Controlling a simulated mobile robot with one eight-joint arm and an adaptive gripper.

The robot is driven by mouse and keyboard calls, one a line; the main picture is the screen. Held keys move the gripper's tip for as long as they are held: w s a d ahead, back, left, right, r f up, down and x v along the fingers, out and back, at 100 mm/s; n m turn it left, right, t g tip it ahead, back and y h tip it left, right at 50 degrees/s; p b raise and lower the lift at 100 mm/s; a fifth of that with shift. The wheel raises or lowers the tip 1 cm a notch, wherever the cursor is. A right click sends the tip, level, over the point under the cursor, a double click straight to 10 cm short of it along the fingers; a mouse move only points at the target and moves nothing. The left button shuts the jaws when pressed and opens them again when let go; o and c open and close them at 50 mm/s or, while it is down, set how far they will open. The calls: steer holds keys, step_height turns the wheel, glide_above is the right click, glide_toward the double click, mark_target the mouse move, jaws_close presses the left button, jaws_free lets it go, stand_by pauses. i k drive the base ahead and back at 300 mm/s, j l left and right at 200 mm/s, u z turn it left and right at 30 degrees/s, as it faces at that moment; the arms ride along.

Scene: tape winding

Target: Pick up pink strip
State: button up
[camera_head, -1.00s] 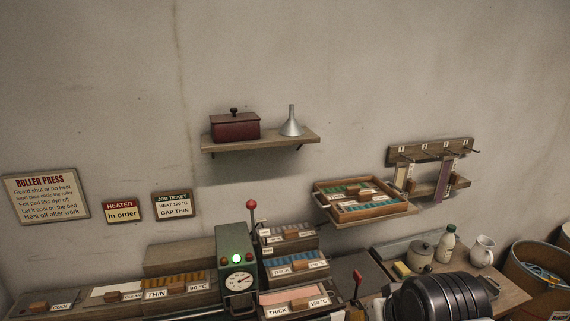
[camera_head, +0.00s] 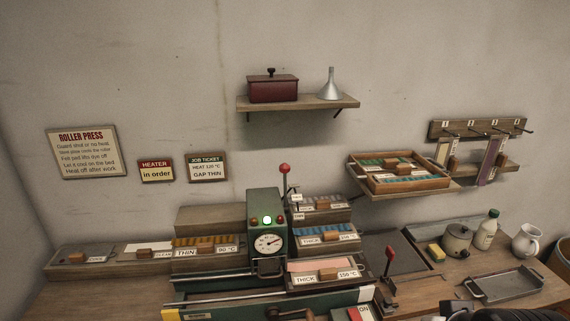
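A pale pink strip (camera_head: 318,265) lies in the front tray labelled THICK 150 °C (camera_head: 350,283), on the right side of the green roller press (camera_head: 265,215). A wooden block sits at the front of this tray, by its label. A black rounded part of my arm shows at the bottom right corner. My gripper's fingers are not in view.
Trays of blue (camera_head: 318,233) and orange strips (camera_head: 195,244) flank the press. A metal tray (camera_head: 505,286), pot (camera_head: 457,240), bottle (camera_head: 487,230) and jug (camera_head: 526,241) occupy the right bench.

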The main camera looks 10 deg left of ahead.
mark_target(325, 270)
steer(key=i+u, duration=0.15)
steer(key=u, duration=0.2)
steer(key=i+u, duration=0.15)
steer(key=u, duration=0.2)
steer(key=i+l+u, duration=0.1)
steer(key=u, duration=0.25)
steer(key=i, duration=0.05)
